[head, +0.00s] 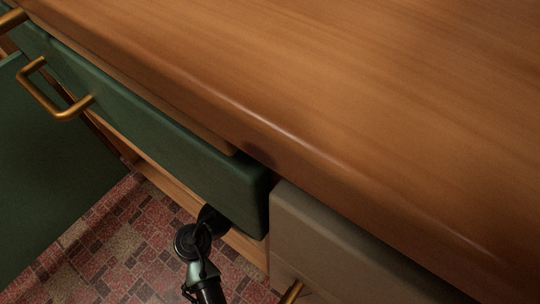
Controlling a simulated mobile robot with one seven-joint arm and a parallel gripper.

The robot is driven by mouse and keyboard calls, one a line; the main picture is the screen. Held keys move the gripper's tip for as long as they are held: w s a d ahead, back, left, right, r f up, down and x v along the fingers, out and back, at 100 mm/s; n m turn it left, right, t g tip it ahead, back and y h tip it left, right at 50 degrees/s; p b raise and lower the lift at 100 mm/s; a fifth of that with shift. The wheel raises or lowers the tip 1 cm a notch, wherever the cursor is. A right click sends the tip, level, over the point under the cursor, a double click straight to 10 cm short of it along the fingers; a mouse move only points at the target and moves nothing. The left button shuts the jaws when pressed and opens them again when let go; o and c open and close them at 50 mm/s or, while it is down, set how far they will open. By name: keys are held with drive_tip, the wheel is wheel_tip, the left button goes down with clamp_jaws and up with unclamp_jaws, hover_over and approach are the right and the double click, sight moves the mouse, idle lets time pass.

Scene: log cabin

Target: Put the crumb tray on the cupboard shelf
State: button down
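No crumb tray shows in the head view. The cupboard (165,182) is below the counter, with a light wooden frame edge beneath the green drawer; its shelf and inside are mostly hidden by the drawer and counter. A green cupboard door (50,170) stands open at the left. My arm comes up from the bottom of the picture, and its far end passes out of sight beneath the green drawer. My gripper's fingers are hidden there, so I cannot see whether they hold anything.
The green drawer (150,125) with a brass handle (50,95) sticks out slightly above my arm. A grey-beige drawer front (340,245) is to its right. The wooden countertop (370,90) is bare. Patterned red tile floor (110,245) lies open below.

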drive_tip(key=shift+f, duration=0.15)
drive_tip(key=c, duration=0.7)
unclamp_jaws()
drive_tip(key=p+v, duration=0.2)
drive_tip(key=v, duration=0.3)
drive_tip(key=p+v, duration=0.2)
drive_tip(key=v, duration=0.3)
drive_tip(key=shift+s+a+r, duration=0.2)
drive_tip(key=shift+r, duration=0.05)
drive_tip(key=shift+s+a, duration=0.35)
drive_tip(key=shift+s, duration=0.3)
